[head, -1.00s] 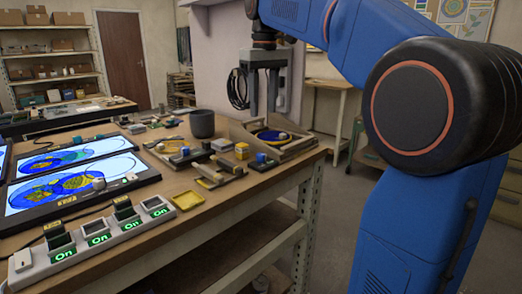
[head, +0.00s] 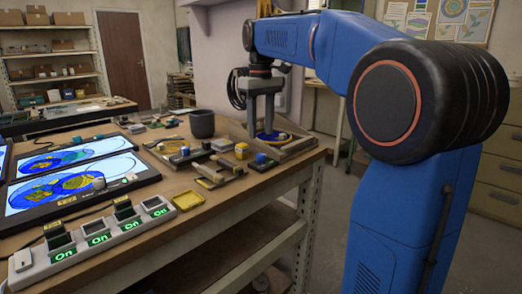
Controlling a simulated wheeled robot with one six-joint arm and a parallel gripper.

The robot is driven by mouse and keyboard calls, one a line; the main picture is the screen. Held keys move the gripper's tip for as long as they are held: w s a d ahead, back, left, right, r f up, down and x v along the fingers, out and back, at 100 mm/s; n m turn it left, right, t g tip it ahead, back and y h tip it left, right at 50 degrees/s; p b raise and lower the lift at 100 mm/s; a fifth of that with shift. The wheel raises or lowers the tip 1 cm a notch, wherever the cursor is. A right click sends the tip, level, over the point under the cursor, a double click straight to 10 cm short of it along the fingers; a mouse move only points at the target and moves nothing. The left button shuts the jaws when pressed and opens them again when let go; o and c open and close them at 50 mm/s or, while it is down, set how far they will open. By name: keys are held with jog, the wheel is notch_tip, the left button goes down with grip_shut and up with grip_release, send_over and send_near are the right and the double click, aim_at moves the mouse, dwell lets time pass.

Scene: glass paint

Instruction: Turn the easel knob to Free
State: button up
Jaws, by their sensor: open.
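A wooden easel-like frame (head: 303,146) with a dark blue round panel stands near the right end of the workbench. A small pale round piece (head: 282,137) at the panel's right edge may be the knob, but it is too small to tell. No "Free" mark is readable. My gripper (head: 260,133) points straight down over the left part of the frame, with its two fingers apart and nothing between them. The fingertips are low, close to the panel, and hide part of it. I cannot tell whether they touch it.
A blue block on a dark base (head: 261,158) and a yellow block (head: 241,151) sit just in front of the frame. A dark cup (head: 202,124) stands to the left.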

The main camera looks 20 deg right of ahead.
aim_at(261, 154)
notch_tip(261, 154, down, 8)
jog(key=shift+r, duration=0.15)
jog(key=shift+c, duration=0.7)
grip_shut()
